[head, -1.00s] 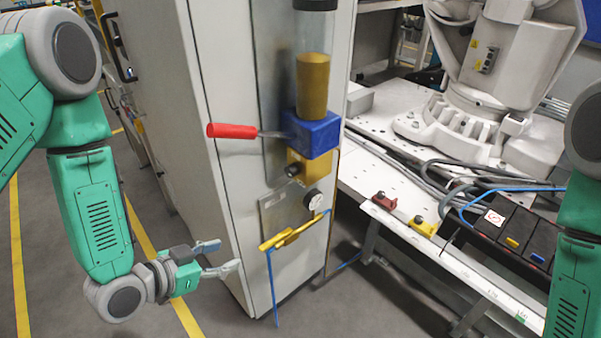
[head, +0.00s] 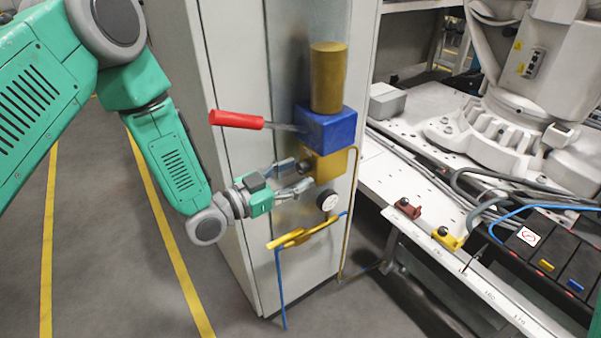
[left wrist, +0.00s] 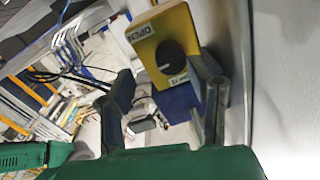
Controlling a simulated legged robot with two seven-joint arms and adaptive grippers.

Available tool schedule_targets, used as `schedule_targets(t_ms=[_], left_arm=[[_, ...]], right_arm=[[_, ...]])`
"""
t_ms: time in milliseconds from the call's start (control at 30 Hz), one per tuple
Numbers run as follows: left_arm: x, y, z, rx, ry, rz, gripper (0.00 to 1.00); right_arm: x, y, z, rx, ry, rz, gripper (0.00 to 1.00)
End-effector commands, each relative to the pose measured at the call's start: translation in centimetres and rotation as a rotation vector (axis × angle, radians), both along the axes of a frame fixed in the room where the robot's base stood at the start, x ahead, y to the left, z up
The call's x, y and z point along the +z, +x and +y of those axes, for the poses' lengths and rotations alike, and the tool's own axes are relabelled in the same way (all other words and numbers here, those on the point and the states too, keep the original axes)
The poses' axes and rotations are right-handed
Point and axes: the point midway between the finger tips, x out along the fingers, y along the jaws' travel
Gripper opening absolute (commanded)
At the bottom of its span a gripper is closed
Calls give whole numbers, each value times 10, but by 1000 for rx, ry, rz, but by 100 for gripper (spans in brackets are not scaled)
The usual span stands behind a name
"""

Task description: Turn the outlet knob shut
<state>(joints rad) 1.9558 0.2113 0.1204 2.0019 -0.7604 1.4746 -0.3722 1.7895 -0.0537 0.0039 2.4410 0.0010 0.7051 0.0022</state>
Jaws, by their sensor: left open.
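The outlet knob (left wrist: 170,62) is a round black knob on a yellow block (left wrist: 163,38) with white labels reading OPEN and, partly hidden, SHUT. In the head view the yellow block (head: 331,165) sits under a blue block on the cabinet front, and the knob (head: 305,166) faces my gripper. My left gripper (head: 298,175) is open and empty, its fingertips close to the knob. In the left wrist view the knob lies ahead, between the lines of the two fingers (left wrist: 167,88); I cannot tell whether they touch it. My right gripper is out of view.
A red-handled lever (head: 237,119) sticks out left of the blue block (head: 327,128), above my left gripper. A gauge (head: 327,201) and a yellow lever valve (head: 305,232) sit below. A white workbench (head: 420,200) stands to the right. The floor left is clear.

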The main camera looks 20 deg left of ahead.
Motion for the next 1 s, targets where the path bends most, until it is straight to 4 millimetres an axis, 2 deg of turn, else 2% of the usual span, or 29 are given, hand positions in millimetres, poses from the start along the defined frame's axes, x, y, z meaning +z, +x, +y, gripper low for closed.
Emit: schedule_targets(t_ms=[200,467,500,567,600,633,1000], left_arm=[[-4,15,-2,2,-8,3,47],[-1,15,-8,2,-1,2,47],[-1,15,-9,2,0,1,43],[0,15,-11,2,1,1,22],[0,15,-11,2,1,1,8],[0,15,-11,2,2,1,0],[0,16,-9,-3,-7,-3,0]], right_arm=[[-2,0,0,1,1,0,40],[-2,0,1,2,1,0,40],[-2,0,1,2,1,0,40],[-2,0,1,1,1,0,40],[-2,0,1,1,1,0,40],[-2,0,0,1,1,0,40],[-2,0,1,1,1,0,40]])
